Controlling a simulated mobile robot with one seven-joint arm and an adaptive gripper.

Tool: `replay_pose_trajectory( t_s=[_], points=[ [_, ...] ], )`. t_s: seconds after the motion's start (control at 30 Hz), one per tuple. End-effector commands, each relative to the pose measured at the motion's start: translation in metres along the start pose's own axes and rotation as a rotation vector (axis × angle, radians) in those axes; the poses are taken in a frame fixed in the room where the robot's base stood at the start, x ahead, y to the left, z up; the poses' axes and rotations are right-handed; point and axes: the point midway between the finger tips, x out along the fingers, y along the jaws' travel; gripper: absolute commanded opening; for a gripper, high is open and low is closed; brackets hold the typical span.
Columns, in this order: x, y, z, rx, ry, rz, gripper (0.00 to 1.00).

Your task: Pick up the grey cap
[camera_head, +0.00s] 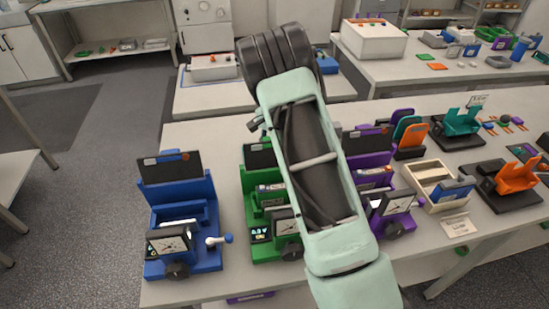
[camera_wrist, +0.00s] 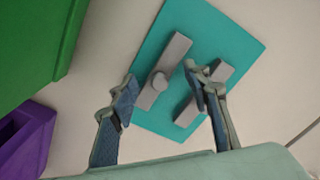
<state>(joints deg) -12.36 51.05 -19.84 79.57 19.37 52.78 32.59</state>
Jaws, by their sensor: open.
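In the wrist view, a teal mat (camera_wrist: 226,32) lies on the pale table top. On it are two grey bar-like pieces. The right grey bar (camera_wrist: 187,112) is partly hidden by a finger. My gripper (camera_wrist: 160,74) is open and empty, its fingers on either side of the left bar and the round piece. I cannot tell how high it is above them. In the head view, my arm hides the gripper and the mat.
A green body (camera_wrist: 35,45) and a purple body (camera_wrist: 25,140) stand left in the wrist view. In the head view, a blue device (camera_head: 182,195), a green device (camera_head: 262,205) and a purple device (camera_head: 392,203) stand along the bench, with a wooden box (camera_head: 424,172) at right.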

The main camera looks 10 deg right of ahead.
Motion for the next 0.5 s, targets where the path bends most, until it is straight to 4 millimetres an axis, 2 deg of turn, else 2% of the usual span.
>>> replay_pose_trajectory(
  t_s=[0.3, 0.5],
  points=[
    [0.0057, 0.0, -0.0003, 0.0, 0.001, -0.001, 0.43],
    [0.0055, 0.0, -0.0003, 0.0, 0.001, -0.001, 0.21]
  ],
)
